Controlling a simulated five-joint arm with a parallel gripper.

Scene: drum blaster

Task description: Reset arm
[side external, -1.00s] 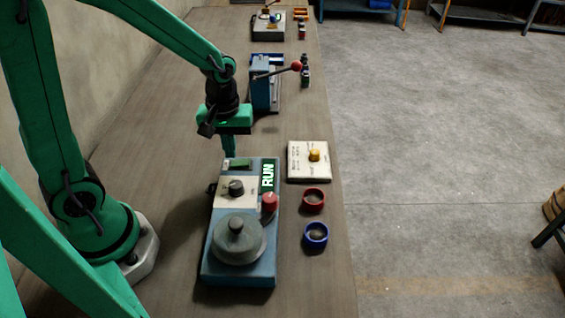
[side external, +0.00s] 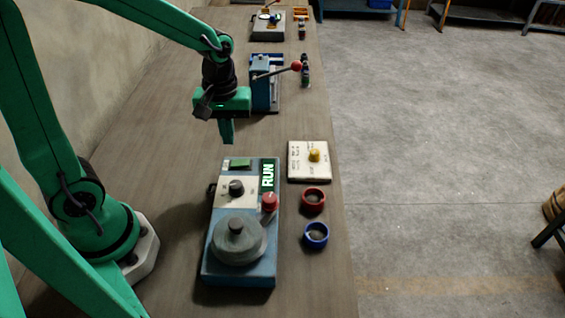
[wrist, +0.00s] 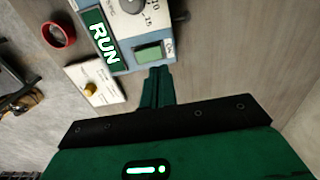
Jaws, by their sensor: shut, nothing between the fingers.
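My green arm reaches in from the left in the side external view. My gripper (side external: 227,142) hangs above the bench, just beyond the far end of the blue drum blaster machine (side external: 210,262). Its fingers are together and empty, pointing down, apart from the machine. In the wrist view my gripper (wrist: 157,72) shows below the machine's small green display (wrist: 151,52). The machine has a grey round lid (side external: 238,240), a black dial (side external: 236,187), a red knob (side external: 270,201) and a green RUN sign (side external: 267,176).
A white card with a yellow knob (side external: 315,155), a red ring-shaped cup (side external: 313,199) and a blue one (side external: 316,235) stand right of the machine. A blue press with a red-tipped lever (side external: 262,82) stands behind my gripper. The bench (side external: 160,190) is bare left of the machine.

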